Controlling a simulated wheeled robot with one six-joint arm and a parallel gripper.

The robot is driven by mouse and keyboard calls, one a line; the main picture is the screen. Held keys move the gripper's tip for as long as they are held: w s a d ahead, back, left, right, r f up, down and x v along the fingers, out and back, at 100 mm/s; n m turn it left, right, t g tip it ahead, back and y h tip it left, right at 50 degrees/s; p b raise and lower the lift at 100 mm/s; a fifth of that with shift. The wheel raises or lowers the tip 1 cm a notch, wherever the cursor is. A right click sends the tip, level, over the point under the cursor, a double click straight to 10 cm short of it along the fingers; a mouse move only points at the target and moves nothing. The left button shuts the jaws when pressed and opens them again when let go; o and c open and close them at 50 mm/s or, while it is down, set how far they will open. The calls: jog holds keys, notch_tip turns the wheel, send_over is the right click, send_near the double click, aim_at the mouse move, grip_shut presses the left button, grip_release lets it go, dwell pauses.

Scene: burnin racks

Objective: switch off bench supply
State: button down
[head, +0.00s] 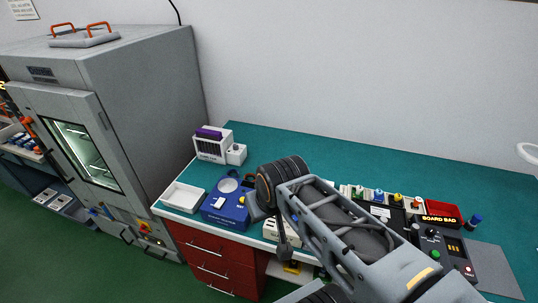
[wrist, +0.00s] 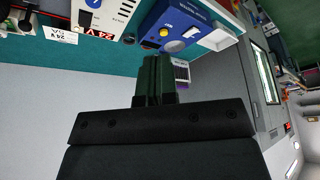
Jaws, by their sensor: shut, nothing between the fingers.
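The bench supply appears to be the cream box (head: 270,232), partly hidden behind my arm in the head view. In the wrist view its cream face (wrist: 112,14) is at the top left, cut by the frame edge, with a red 24 V label and a dark round control. I cannot tell its switch position. My gripper (wrist: 157,58) is shut and empty, its dark fingers together below and right of the supply in that picture. In the head view my gripper (head: 285,250) hangs by the supply's front; contact cannot be told.
A blue device (head: 226,203) with a yellow button stands left of the supply, beside a white tray (head: 183,196). Behind is a small white unit (head: 211,147). A black-topped station and red bin (head: 443,211) are at right. A grey chamber (head: 130,110) stands left.

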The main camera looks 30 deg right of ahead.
jog(key=w+d+f+m+g+b, duration=0.1)
jog(key=w+d+f+m+b, duration=0.2)
jog(key=d, duration=0.4)
jog(key=w+d+f+g+b, duration=0.1)
jog(key=w+d+f+b, duration=0.1)
jog(key=d+f+b, duration=0.45)
jog(key=w+d+r+n+y+b, duration=0.2)
jog(key=w+d+r+n, duration=0.2)
jog(key=d+n, duration=0.5)
jog(key=shift+r+n, duration=0.2)
jog(key=shift+n, duration=1.4)
jog(key=shift+a+f, duration=0.1)
jog(key=x, duration=1.2)
jog(key=shift+s+d+f, duration=0.2)
jog(key=shift+d+f, duration=0.05)
jog(key=shift+d, duration=0.05)
jog(key=shift+f, duration=0.7)
